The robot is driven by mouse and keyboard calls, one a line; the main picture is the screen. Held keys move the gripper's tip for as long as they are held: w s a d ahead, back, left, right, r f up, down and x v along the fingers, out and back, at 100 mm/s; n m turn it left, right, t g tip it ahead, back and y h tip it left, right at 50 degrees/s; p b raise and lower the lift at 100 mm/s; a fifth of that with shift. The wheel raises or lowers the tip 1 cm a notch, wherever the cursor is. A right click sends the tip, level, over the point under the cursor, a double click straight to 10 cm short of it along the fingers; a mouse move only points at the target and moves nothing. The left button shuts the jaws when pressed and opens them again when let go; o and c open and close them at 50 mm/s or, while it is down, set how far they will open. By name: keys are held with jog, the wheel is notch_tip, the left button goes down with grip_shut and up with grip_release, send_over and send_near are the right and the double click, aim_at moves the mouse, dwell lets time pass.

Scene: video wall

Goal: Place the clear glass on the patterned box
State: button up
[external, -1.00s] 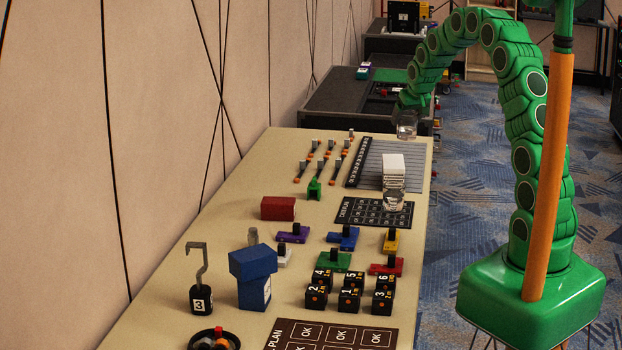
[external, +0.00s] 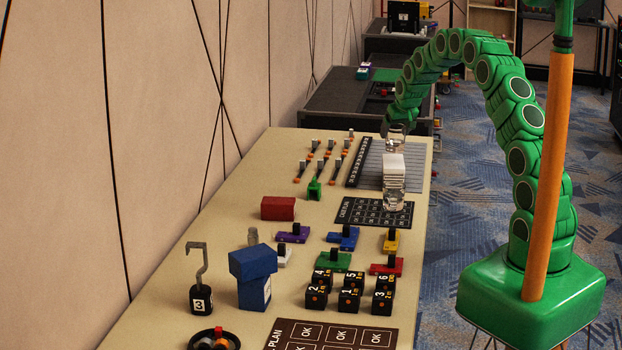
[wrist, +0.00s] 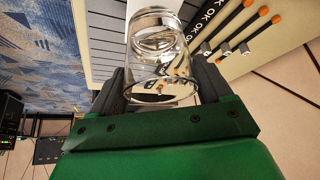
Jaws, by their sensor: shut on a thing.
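My gripper (external: 391,127) is shut on a clear glass (external: 397,142) above the far part of the table. The wrist view shows the glass (wrist: 158,48) between the two dark fingers of my gripper (wrist: 162,82). In the external view, the glass is just above and behind a white-topped box (external: 393,162) with fine lines on its side, which looks like the patterned box. I cannot tell the gap between glass and box. A second clear glass-like object (external: 392,200) stands at the box's near side.
A grey slatted panel (external: 408,156) lies behind the box and a dark printed card (external: 360,211) in front. A red block (external: 278,208) and coloured switches (external: 343,238) are nearer. The table's right edge is close to the box.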

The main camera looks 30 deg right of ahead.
aim_at(394, 139)
jog(key=shift+w+d+f, duration=0.1)
jog(key=shift+w+f, duration=0.2)
jog(key=shift+f, duration=1.5)
jog(key=shift+f, duration=0.15)
jog(key=o, duration=1.2)
